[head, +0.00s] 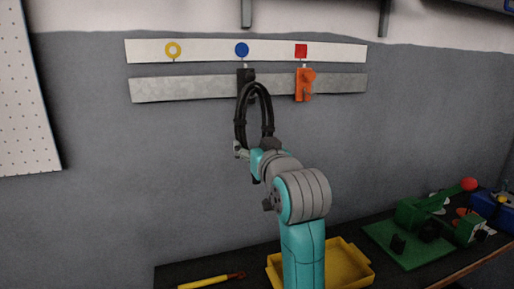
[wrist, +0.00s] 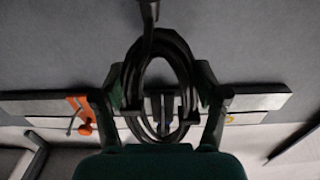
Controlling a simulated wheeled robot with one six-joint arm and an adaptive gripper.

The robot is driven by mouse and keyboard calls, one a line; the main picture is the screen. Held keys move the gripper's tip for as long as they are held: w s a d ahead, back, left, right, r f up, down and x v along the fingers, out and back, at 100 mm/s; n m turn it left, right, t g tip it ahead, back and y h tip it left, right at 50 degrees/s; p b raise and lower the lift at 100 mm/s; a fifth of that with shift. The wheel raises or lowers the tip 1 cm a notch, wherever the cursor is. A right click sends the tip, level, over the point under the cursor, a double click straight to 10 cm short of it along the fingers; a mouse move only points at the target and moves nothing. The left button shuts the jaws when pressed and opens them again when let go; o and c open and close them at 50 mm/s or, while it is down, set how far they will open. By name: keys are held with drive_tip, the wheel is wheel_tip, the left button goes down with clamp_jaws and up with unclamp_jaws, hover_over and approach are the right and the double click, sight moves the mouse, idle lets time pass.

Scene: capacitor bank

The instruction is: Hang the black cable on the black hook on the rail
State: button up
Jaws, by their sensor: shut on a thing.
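The black cable (head: 240,117) is a coiled loop held upright in front of the wall. My gripper (head: 254,150) is shut on the lower part of the loop. In the wrist view my gripper's fingers (wrist: 160,78) lie on both sides of the cable (wrist: 128,75). The black hook (head: 246,76) is on the grey rail (head: 190,88), below the blue disc. The loop's top overlaps the hook's lower part in the head view. I cannot tell whether cable and hook touch. A dark shape shows through the loop in the wrist view.
A yellow ring (head: 173,50) marks the left. Below are a yellow tray (head: 349,268) and a green fixture (head: 408,247) on the dark bench.

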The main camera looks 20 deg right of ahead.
drive_tip(key=shift+w+f, duration=0.15)
drive_tip(key=shift+w, duration=0.9)
drive_tip(key=shift+w+f, duration=0.2)
drive_tip(key=shift+w, duration=0.1)
drive_tip(key=shift+c, duration=1)
drive_tip(key=shift+w+f, duration=0.2)
drive_tip(key=shift+f, duration=0.3)
drive_tip(key=o, duration=1.4)
drive_tip(key=shift+w, duration=0.15)
